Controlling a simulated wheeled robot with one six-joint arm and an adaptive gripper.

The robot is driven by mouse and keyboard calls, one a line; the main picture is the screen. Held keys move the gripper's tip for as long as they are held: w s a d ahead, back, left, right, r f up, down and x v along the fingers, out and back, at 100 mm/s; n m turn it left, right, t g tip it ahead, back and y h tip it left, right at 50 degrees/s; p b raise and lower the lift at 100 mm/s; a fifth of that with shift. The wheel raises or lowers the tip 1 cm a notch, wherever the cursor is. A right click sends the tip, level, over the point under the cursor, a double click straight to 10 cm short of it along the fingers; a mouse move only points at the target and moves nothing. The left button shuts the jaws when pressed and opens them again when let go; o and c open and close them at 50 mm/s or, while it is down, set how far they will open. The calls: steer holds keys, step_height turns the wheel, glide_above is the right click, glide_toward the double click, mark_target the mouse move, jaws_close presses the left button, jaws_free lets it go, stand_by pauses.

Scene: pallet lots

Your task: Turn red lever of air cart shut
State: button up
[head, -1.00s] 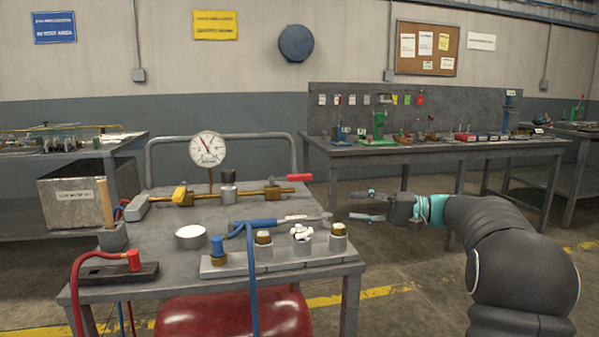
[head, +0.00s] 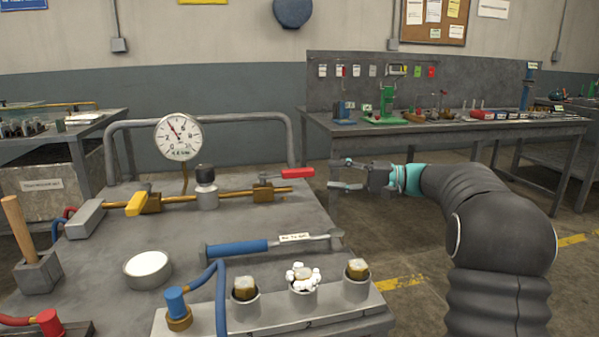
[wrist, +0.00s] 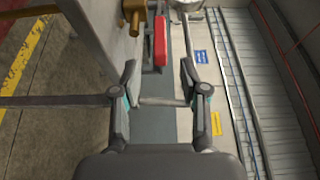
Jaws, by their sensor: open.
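The red lever (head: 298,173) sits at the right end of the brass pipe (head: 225,192) on the air cart (head: 110,235). It lies roughly in line with the pipe. My gripper (head: 335,174) is open and empty, just right of the lever, pointing left toward it. In the wrist view the red lever (wrist: 160,41) is ahead of and between the open fingers (wrist: 158,75), not touched by them. The brass valve body (wrist: 134,14) shows to its left.
A pressure gauge (head: 179,137) and a yellow lever (head: 136,204) stand along the pipe. The cart's tube rail (head: 210,118) runs behind. A blue-handled wrench (head: 238,247) and several fittings in cups lie nearer. A workbench (head: 450,124) stands behind my arm.

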mark_target(299, 169)
steer(key=a, duration=0.3)
steer(key=w+a, duration=0.1)
steer(key=a, duration=0.5)
steer(key=shift+w+a+p, duration=0.15)
steer(key=shift+w+p, duration=0.2)
jaws_close()
